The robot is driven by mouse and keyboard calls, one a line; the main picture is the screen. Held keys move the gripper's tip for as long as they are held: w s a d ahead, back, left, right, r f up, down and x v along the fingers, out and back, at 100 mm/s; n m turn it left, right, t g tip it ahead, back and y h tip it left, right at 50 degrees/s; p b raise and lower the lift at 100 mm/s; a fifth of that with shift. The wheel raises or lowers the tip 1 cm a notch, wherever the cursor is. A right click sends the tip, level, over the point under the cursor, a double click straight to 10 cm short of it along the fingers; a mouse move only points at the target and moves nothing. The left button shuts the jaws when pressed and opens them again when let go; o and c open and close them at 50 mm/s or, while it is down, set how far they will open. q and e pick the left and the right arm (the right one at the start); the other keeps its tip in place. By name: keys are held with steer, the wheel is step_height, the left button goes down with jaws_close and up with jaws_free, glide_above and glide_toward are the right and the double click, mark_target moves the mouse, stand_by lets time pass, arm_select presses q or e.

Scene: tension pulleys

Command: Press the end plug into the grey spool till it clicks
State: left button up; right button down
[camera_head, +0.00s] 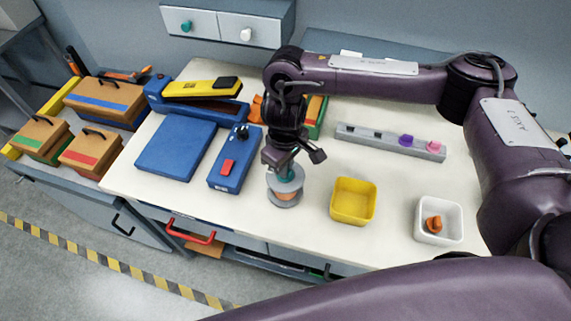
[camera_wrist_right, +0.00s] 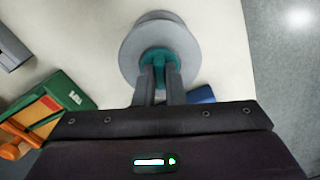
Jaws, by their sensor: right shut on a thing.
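The grey spool (camera_head: 285,201) stands upright on the white table near its front edge, with a copper-orange band around its middle. My right gripper (camera_head: 284,167) points down over the spool and is shut on a teal end plug (camera_wrist_right: 176,57). In the right wrist view the plug lies over the centre of the spool's grey flange (camera_wrist_right: 131,55), between my fingertips (camera_wrist_right: 160,77). The plug appears to touch the spool's top; how deep it sits cannot be told. My left gripper is out of view.
A yellow bin (camera_head: 353,202) and a white bin (camera_head: 452,224) holding an orange piece (camera_head: 433,224) stand to the right. A grey rack (camera_head: 380,144) with coloured plugs lies behind. A blue device (camera_head: 231,165) with a red switch is close on the left.

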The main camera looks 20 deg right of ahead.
stand_by(0.3)
steer(key=c, duration=1.4)
jaws_free()
steer(key=shift+c, duration=0.2)
steer(key=shift+r+p, duration=0.3)
steer(key=shift+r, duration=3.55)
steer(key=shift+f, duration=0.1)
